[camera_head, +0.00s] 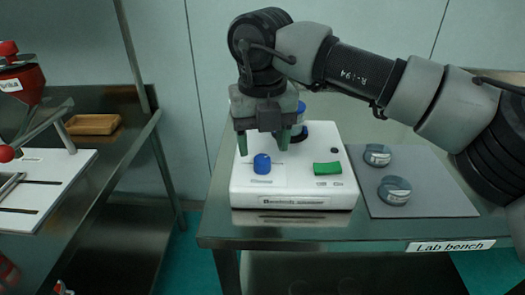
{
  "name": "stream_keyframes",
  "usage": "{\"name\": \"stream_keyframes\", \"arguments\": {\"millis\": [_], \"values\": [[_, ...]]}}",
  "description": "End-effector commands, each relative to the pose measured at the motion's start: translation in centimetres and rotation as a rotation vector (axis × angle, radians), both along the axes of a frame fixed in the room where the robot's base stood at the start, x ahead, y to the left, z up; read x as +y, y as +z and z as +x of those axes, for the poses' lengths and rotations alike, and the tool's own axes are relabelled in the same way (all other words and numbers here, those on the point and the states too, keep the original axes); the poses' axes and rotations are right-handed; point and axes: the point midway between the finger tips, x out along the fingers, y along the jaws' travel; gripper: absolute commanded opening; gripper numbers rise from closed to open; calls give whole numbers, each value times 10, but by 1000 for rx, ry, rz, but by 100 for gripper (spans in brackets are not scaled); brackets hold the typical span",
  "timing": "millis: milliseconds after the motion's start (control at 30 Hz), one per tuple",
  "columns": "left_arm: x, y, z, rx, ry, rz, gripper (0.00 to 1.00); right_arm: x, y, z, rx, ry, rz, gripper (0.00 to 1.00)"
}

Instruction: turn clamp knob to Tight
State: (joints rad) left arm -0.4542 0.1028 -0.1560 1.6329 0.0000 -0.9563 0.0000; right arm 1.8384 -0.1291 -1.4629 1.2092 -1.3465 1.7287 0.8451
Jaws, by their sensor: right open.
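The white sieve machine (290,189) stands on the lab bench. A blue knob (262,163) sits at the front left of its top. Another blue knob-like part (301,107) and a dark round part (299,134) are behind, partly hidden by my right gripper. I cannot tell from any label which one is the clamp knob. My right gripper (263,147) points down over the machine's left part, with its two green fingers apart and empty. The front blue knob shows just below and between the fingertips, and no contact is visible. My left gripper is not in view.
A green switch (327,168) is right of the front knob. Two round metal pieces (377,155) (394,190) lie on a grey mat (430,180) at the right. A separate left table holds a wooden tray (93,124) and a red device (22,83). A gap separates the tables.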

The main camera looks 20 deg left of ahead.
Motion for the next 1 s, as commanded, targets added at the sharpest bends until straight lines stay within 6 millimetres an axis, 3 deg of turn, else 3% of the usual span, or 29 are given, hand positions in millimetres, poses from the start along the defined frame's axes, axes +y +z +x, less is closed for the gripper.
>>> {"name": "stream_keyframes", "arguments": {"millis": [100, 333, 1000], "values": [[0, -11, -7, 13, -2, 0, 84, 1, 28, 0, -3, 0, 2, 58], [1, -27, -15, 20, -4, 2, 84, 0, 64, 0, -2, -1, 1, 58], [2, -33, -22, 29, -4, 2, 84, 0, 79, 0, 0, 0, 0, 58]]}}
